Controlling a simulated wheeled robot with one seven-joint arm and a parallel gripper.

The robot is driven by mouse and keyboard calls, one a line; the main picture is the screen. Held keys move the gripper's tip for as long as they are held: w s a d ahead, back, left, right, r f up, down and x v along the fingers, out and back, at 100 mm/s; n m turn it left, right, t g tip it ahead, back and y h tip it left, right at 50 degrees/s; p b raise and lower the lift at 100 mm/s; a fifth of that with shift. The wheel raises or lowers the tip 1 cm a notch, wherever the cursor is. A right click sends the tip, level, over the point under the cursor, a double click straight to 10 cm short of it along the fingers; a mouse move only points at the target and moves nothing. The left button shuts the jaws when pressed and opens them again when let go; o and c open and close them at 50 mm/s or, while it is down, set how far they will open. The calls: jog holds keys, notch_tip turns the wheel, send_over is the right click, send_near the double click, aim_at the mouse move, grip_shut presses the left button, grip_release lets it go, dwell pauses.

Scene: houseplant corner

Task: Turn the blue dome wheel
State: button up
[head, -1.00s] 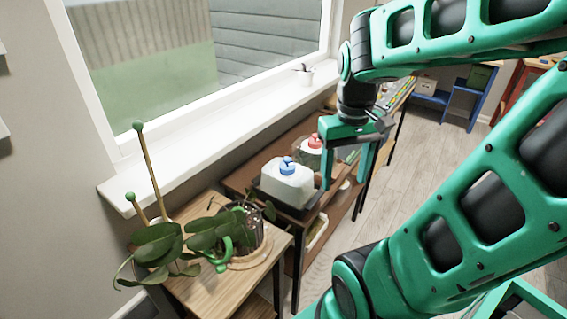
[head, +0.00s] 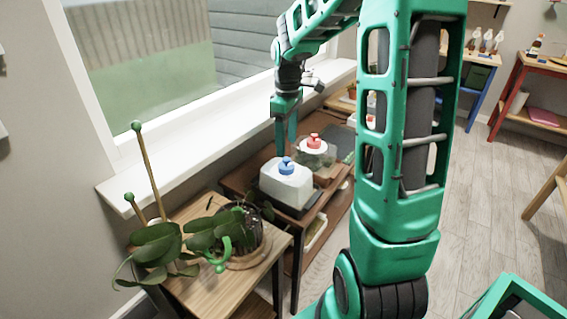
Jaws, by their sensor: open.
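The blue dome wheel (head: 286,166) sits on top of a whitish container (head: 286,187) on the dark wooden bench. My gripper (head: 286,147) hangs from the arm with its fingers pointing down, open and empty. In the picture its fingertips are just above the blue wheel. I cannot tell how far apart they are in depth, and I see no clear contact. The container below the wheel is in plain view.
A red-topped round dome (head: 314,152) stands close behind and right of the container. A potted plant (head: 228,235) with green-tipped stakes is on the nearer wooden table (head: 195,290). The window sill (head: 205,142) runs along the left. Open floor (head: 478,190) lies to the right.

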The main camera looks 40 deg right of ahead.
aim_at(286, 158)
notch_tip(286, 158, down, 8)
jog(key=shift+f, duration=0.1)
jog(key=shift+c, duration=0.7)
jog(key=c, duration=0.9)
jog(key=shift+a, duration=0.25)
jog(key=shift+d, duration=0.2)
jog(key=shift+c, duration=0.2)
